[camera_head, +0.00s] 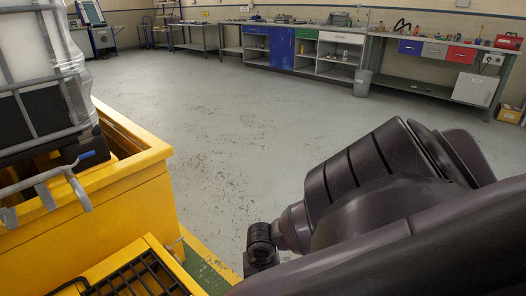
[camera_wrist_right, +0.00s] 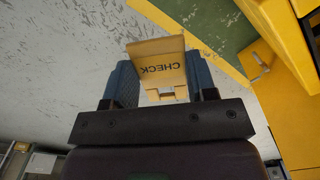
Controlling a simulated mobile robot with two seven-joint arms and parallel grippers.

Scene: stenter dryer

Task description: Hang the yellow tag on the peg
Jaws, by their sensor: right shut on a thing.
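The yellow tag (camera_wrist_right: 158,65), a pale yellow plate with the word CHECK upside down in the picture, is between the two blue-grey fingers of my right gripper (camera_wrist_right: 160,75) in the right wrist view. The gripper is shut on it. A notched edge of the tag faces the gripper's dark body. My right arm fills the lower right of the head view; its gripper and the tag cannot be made out there. My left gripper is not in view.
A yellow bund (camera_head: 110,190) with a caged white tank (camera_head: 82,75) stands at left, a blue-tipped lever (camera_head: 86,155) at its edge. A yellow-framed black grating (camera_head: 135,279) lies below. Workbenches (camera_head: 300,45) line the far wall. The grey floor (camera_head: 230,120) between is clear.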

